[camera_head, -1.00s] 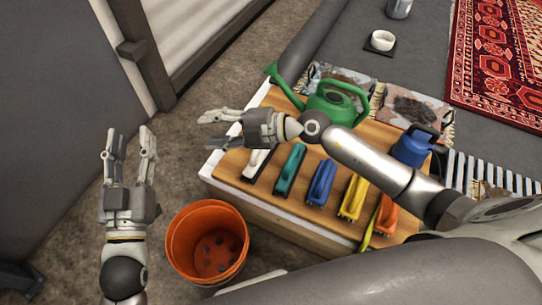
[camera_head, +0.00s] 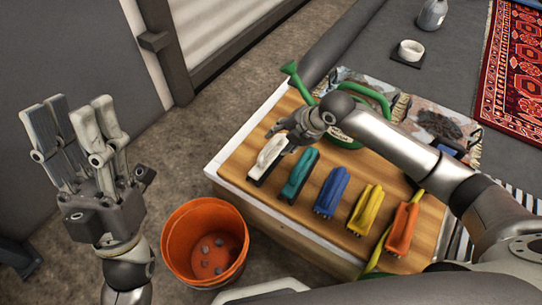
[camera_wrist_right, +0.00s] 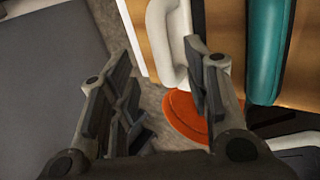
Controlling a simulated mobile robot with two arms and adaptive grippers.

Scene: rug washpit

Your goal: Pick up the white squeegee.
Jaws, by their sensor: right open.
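The white squeegee (camera_head: 266,159) lies at the left end of a row of colored squeegees on the wooden-topped table. My right gripper (camera_head: 288,130) is open just above its far end. In the right wrist view the white squeegee's handle (camera_wrist_right: 172,45) shows beyond the open right gripper (camera_wrist_right: 165,95), with one finger overlapping its right side. Whether they touch cannot be told. My left gripper (camera_head: 80,122) is open and empty, raised left of the table.
Teal (camera_head: 299,174), blue (camera_head: 331,192), yellow (camera_head: 365,210) and orange (camera_head: 402,229) squeegees lie to the right on the table (camera_head: 236,172). A green watering can (camera_head: 378,97) stands behind my right arm. An orange bucket (camera_head: 178,235) stands on the floor in front.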

